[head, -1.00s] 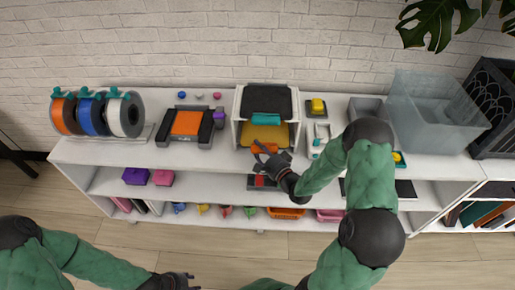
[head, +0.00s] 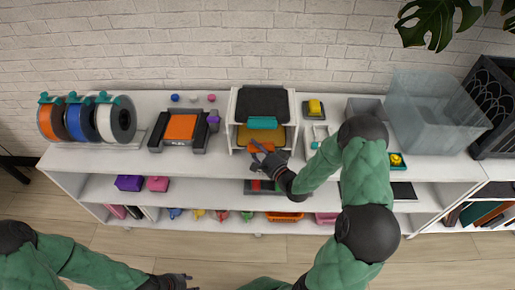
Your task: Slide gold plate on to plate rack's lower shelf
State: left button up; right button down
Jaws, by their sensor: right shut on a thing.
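The white plate rack (head: 232,125) stands on the top board of the shelf unit, left of my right arm. A dark plate with a teal handle (head: 263,123) lies on its upper level. The gold plate (head: 281,135) shows below that, inside the rack's lower level, with its orange handle (head: 262,147) toward me. My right gripper (head: 259,155) is at the rack's front, shut on the orange handle; its fingers partly cover it. My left gripper (head: 187,283) is low at the bottom edge, away from the rack, and its jaws are too small to judge.
An orange-topped printer-like device (head: 181,127) stands left of the rack. Spools (head: 116,120) are further left. A small tray with a yellow block (head: 315,107) and a clear bin (head: 430,115) are to the right.

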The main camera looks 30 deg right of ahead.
dwell(0.4)
jog(key=c, duration=0.9)
grip_release()
jog(key=o, duration=0.9)
jog(key=shift+f+b, duration=0.5)
jog(key=shift+f, duration=0.1)
jog(key=shift+s+a+p, duration=0.15)
jog(key=shift+s+a, duration=0.5)
jog(key=shift+s, duration=0.4)
jog(key=shift+s+a+p, duration=0.1)
jog(key=shift+s+a, duration=0.55)
jog(key=shift+s, duration=0.45)
jog(key=shift+s+a+p, duration=0.15)
jog(key=shift+s+a, duration=0.5)
jog(key=shift+s, duration=0.4)
